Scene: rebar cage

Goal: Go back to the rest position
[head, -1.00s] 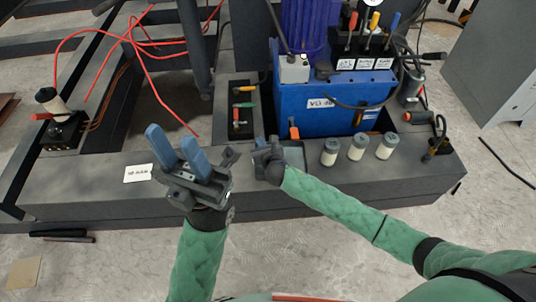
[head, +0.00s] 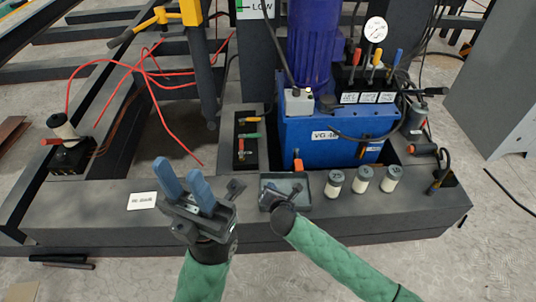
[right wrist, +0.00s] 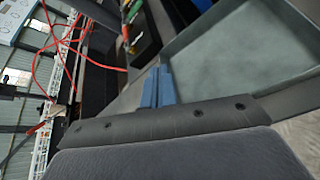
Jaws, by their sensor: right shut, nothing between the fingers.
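My left gripper (head: 184,174) stands at the front left of the head view, its two blue fingers pointing up and spread apart, with nothing between them. My right gripper (head: 271,191) is over the left front of a small grey tray (head: 305,190), partly covering it. In the right wrist view, the two blue fingers of my right gripper (right wrist: 158,72) lie side by side, shut and empty, just left of the tray (right wrist: 255,40). Whether it touches the tray is unclear.
A blue pump unit (head: 325,138) with hoses and levers stands behind the tray. Several pale cylinders, such as this one (head: 334,183), stand to its right. Colour-handled tools (head: 246,138) lie in a dark holder behind. Red cables (head: 150,85) loop at the left.

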